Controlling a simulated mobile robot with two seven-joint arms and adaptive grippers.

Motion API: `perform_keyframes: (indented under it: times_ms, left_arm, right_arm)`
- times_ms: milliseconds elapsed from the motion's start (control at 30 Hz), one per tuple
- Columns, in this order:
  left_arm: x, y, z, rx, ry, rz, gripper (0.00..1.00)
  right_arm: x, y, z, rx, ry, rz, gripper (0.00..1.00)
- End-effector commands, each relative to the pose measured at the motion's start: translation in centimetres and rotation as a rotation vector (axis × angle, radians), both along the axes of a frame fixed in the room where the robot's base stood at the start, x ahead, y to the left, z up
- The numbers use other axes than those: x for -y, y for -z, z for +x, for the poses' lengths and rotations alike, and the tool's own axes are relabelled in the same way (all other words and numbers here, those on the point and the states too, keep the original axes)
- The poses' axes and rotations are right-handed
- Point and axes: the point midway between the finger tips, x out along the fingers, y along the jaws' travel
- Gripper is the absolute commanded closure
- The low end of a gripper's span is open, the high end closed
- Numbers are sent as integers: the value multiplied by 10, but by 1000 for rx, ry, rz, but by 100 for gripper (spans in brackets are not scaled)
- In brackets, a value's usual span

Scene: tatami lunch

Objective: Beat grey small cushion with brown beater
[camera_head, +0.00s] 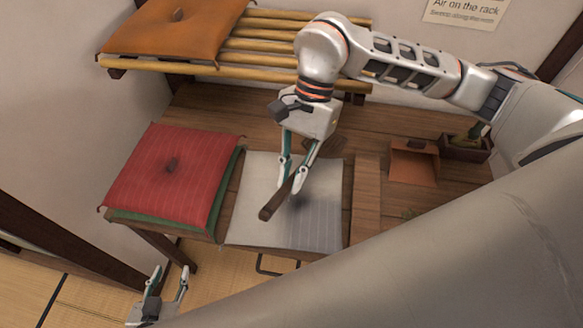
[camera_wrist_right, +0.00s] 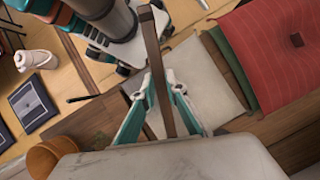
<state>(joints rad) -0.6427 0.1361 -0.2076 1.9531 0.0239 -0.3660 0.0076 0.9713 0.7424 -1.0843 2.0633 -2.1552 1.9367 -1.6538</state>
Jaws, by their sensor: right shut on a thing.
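The grey small cushion (camera_head: 322,216) lies flat on the wooden bench, with a dark spot near its middle. It also shows in the right wrist view (camera_wrist_right: 212,82), partly behind my fingers. My right gripper (camera_head: 290,187) is above the cushion, shut on the brown beater (camera_head: 271,210). The beater's stick runs between the fingers, slanting down to the left in the head view, and also shows in the right wrist view (camera_wrist_right: 157,70). A brown part behind the gripper may be its head, but it is mostly hidden. My left gripper (camera_head: 171,275) is open and empty at the lower left, below the bench.
A red cushion (camera_head: 190,185) lies on a green one (camera_head: 160,220) left of the grey cushion. An orange cushion (camera_head: 175,28) rests on a slatted rack (camera_head: 270,40) above. An orange-brown tray (camera_head: 413,168) and a planter (camera_head: 465,148) stand at right. My right arm covers the lower right.

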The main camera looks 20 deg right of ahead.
Motion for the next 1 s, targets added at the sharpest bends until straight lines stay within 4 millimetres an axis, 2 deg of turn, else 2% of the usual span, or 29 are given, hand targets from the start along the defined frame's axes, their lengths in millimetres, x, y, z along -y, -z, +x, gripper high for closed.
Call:
perform_keyframes:
  times_ms: [467, 567, 1000]
  left_arm:
    - [-1, 4, -6, -13, 0, 2, 60]
    - [0, 14, -5, -9, -1, 0, 60]
    - [2, 81, -14, -32, 5, -3, 60]
  right_arm:
    - [0, 3, 0, -2, 2, 1, 100]
    - [1, 16, 0, -3, 1, 0, 100]
    - [1, 94, -1, -9, 1, 1, 100]
